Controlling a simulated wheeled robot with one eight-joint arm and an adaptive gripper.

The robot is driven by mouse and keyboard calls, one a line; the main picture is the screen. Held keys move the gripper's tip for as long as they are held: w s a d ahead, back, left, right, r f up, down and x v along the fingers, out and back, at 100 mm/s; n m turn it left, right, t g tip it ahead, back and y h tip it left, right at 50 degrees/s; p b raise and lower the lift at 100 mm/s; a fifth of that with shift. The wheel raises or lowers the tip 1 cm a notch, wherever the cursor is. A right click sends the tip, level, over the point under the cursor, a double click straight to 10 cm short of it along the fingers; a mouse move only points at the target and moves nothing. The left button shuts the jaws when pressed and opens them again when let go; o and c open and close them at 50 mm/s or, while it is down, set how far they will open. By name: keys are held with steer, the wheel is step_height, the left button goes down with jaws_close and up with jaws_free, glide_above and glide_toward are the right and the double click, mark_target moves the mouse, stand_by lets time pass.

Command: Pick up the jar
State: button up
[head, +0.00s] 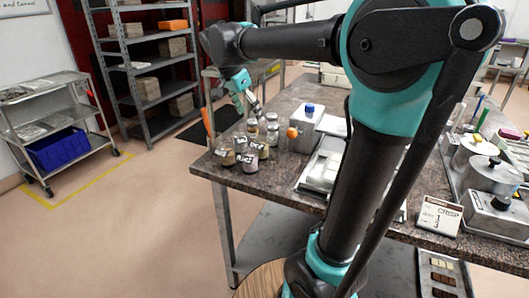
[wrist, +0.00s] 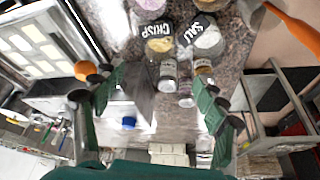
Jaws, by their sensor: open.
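Several glass jars stand in a group at the left end of the stone-topped table, some with handwritten dark labels. In the head view a labelled jar (head: 247,159) is at the front, with a clear jar (head: 272,130) behind. In the wrist view I see a jar labelled CRISP (wrist: 158,42), a jar labelled SALT (wrist: 207,40) and a smaller jar (wrist: 168,80). Which one the task means, I cannot tell. My gripper (head: 247,105) is open and points down above the jars. In the wrist view its green fingers (wrist: 160,75) stand apart with jars showing between them; nothing is held.
A metal box with a blue knob (head: 309,108) and an orange ball-ended item (head: 292,132) stand right of the jars. An orange-handled tool (head: 208,122) is at the table's left edge. A mould tray (head: 322,170), a sign (head: 438,216) and metal pots (head: 488,174) lie further right.

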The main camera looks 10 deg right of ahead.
mark_target(264, 146)
steer(key=x, duration=1.7)
steer(key=shift+f, duration=0.1)
steer(key=c, duration=1.4)
step_height(264, 146, up, 20)
steer(key=shift+r, duration=0.1)
